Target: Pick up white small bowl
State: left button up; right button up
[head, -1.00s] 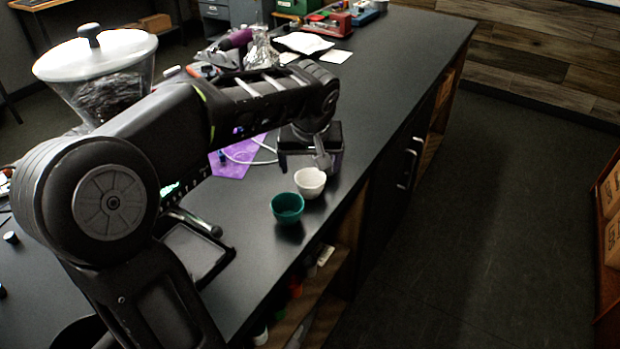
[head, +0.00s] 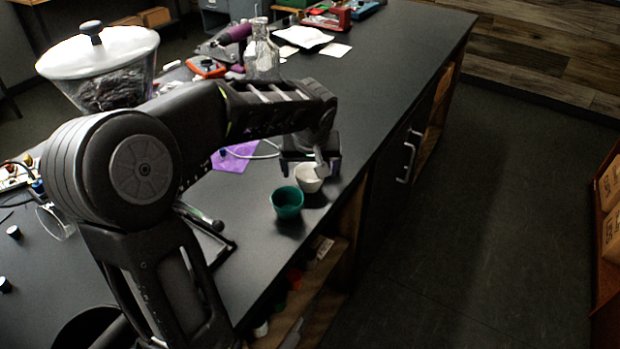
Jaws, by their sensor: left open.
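The white small bowl (head: 307,179) stands upright on the black counter, near its right edge. My left gripper (head: 313,170) is open at the bowl, with its fingers around or just over the rim. The fingertips are partly hidden, so I cannot tell whether they touch it. A green bowl (head: 287,203) stands just in front of the white one. My right gripper does not show.
A purple sheet (head: 236,158) lies left of the gripper. A glass flask (head: 262,55), a lidded jar (head: 105,70) and a red device (head: 328,18) stand farther off. Open shelves lie below the counter edge.

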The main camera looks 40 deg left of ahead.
aim_at(310, 174)
pick_arm(q)
jog(key=shift+x, duration=1.55)
jog(key=c, duration=1.5)
jog(key=shift+r, duration=0.15)
notch_tip(310, 174, up, 10)
jog(key=shift+f+b, duration=0.1)
jog(key=shift+b, duration=0.2)
